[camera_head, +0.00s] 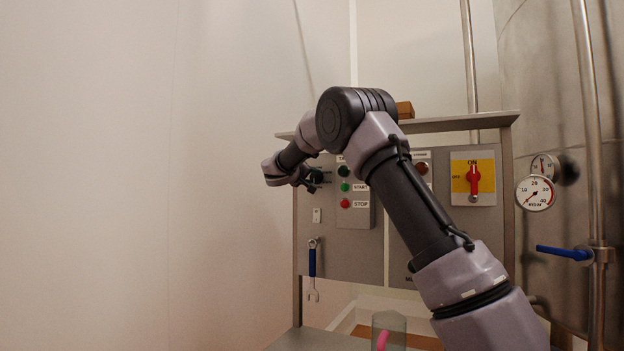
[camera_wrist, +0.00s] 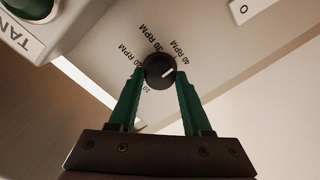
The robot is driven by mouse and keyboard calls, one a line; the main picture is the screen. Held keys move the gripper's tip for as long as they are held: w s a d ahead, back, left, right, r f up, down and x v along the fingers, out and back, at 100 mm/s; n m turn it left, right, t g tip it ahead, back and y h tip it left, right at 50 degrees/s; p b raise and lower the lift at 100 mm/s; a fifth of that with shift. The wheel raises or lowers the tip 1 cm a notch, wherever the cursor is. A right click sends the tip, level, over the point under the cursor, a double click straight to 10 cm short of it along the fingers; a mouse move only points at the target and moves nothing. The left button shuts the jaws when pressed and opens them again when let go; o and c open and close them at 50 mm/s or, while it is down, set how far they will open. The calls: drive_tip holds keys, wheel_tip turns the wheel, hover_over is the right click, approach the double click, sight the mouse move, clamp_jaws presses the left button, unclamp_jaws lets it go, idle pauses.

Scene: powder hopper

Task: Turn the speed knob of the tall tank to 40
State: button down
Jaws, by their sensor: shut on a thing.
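The speed knob (camera_wrist: 158,72) is round and black with a white pointer line, on a light panel with printed RPM marks. In the wrist view the pointer slants up and right, roughly toward the 40 RPM label (camera_wrist: 180,52); I cannot tell whether it is exactly on it. My gripper (camera_wrist: 160,76) has its two green fingers shut on the knob's sides. In the head view my gripper (camera_head: 312,182) is at the left edge of the control panel (camera_head: 355,250), and the knob cannot be made out clearly there.
Green and red START and STOP buttons (camera_head: 345,187) sit just right of my gripper. A red switch on a yellow plate (camera_head: 473,180) is further right. A blue-handled wrench (camera_head: 312,265) hangs below. Gauges (camera_head: 535,193) and a blue valve handle (camera_head: 563,252) are by the steel tank.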

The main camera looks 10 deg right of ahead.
drive_tip(key=shift+f+m, duration=0.1)
drive_tip(key=shift+m, duration=0.2)
drive_tip(key=shift+c, duration=1.7)
unclamp_jaws()
drive_tip(key=v, duration=1)
drive_tip(key=shift+s+a, duration=0.2)
drive_tip(key=shift+s, duration=0.15)
